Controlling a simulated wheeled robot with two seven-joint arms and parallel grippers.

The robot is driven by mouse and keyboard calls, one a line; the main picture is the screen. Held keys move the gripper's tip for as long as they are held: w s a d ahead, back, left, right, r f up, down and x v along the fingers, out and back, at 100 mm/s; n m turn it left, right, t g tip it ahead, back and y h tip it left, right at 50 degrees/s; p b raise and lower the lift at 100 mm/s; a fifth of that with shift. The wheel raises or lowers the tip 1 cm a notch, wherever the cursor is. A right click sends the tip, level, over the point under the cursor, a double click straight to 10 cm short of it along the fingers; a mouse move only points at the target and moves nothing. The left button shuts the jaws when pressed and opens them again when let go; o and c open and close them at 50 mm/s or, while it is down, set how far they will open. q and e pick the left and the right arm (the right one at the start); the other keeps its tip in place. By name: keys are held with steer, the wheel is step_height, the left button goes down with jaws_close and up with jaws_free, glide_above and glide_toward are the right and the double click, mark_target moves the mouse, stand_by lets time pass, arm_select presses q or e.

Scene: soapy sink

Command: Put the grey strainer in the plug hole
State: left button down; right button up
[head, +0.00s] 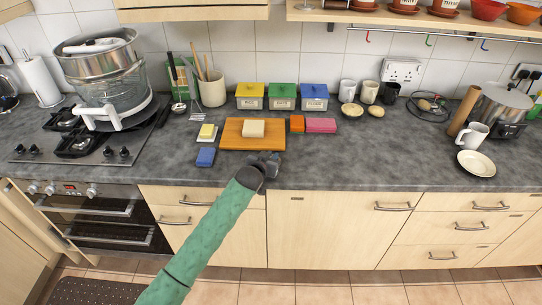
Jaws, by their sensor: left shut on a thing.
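My left gripper (272,158) is at the front of the grey worktop, just below the right half of the orange board. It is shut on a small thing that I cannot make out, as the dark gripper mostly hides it. The grey strainer does not show clearly anywhere. No sink or plug hole can be made out in this view. My right gripper is not in view.
On the grey worktop (350,165), an orange board (235,143) bears a cream block (253,128). A blue sponge (206,157), a butter-yellow block (207,131) and a pink block (321,125) lie nearby. A hob (45,150) stands left. A plate (476,164) and mug (471,136) stand right.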

arm_select(q)
steer(key=shift+f, duration=0.1)
steer(key=c, duration=1.8)
jaws_free()
steer(key=o, duration=0.4)
